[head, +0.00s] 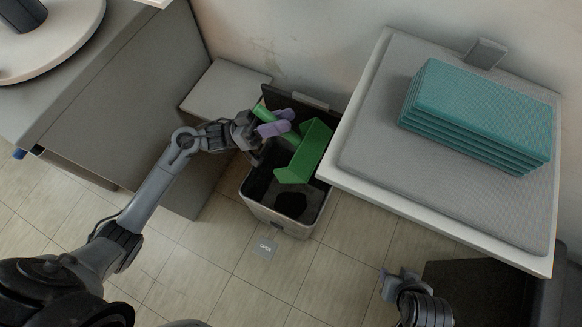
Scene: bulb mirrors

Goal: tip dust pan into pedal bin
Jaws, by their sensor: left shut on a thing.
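The green dust pan (311,150) is over the open pedal bin (275,219), tilted with its scoop towards the lower right. My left gripper (274,122), with purple fingertips, is shut on the dust pan at its handle, above the back left part of the bin. The bin's inside is grey with a dark round patch (291,203); I cannot tell if this is dust or an opening. The bin's lid is raised at the back. My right gripper (393,280) is at the lower right, apart from the bin; its jaws are unclear.
A white-edged table (370,160) with a stack of teal slabs (478,110) stands close to the bin's right side. A grey cabinet (130,110) stands to the left, and a low pale box (222,90) is behind.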

